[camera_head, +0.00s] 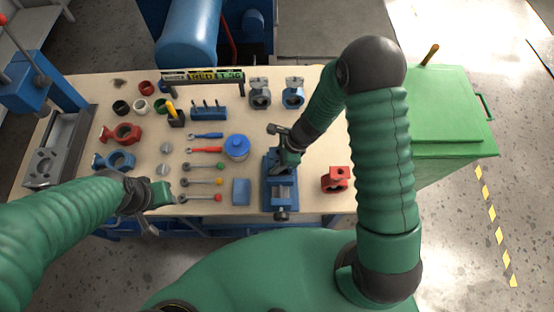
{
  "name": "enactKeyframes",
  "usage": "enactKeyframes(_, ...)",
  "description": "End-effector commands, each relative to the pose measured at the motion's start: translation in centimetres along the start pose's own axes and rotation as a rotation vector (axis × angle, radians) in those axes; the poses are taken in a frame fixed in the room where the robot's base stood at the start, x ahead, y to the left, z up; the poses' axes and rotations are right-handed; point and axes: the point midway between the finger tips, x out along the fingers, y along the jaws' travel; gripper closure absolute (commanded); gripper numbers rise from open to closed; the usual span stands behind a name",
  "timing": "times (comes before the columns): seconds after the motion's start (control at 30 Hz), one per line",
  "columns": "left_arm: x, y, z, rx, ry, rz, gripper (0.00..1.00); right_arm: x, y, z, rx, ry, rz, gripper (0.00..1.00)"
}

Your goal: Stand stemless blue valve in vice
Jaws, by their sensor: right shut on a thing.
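The blue vice (283,192) stands near the front edge of the bench, right of centre. My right gripper (286,158) reaches down over the back of the vice. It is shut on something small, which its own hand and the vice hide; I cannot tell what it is. A blue valve body (120,161) lies on the left of the bench, clear of both grippers. Another valve with blue on it (292,93) stands at the back, beyond the vice. My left gripper (158,198) is over the front left edge; its fingers are too unclear to read.
A blue-lidded pot (236,147), a blue block (241,191) and several tools lie left of the vice. A red valve body (336,179) sits to its right. A red valve (124,133) lies at left. A green cabinet (440,115) stands beyond the right side.

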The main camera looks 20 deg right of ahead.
Motion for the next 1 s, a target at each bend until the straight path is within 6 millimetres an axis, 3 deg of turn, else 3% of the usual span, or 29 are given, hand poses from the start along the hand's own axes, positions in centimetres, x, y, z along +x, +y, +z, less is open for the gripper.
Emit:
enactKeyframes(0.83, 0.16, 0.0, 0.03, 0.0, 0.0, 0.0, 0.64, 0.04, 0.14, 0.01, 0.0, -0.002, -0.001, 1.0)
enactKeyframes(0.87, 0.16, 0.0, 0.03, 0.0, 0.0, 0.0, 0.64, 0.04, 0.14, 0.0, 0.0, -0.002, -0.001, 0.6)
enactKeyframes(1.0, 0.16, 0.0, 0.03, 0.0, 0.0, 0.0, 0.64, 0.05, 0.14, -0.01, 0.0, -0.001, -0.001, 0.41)
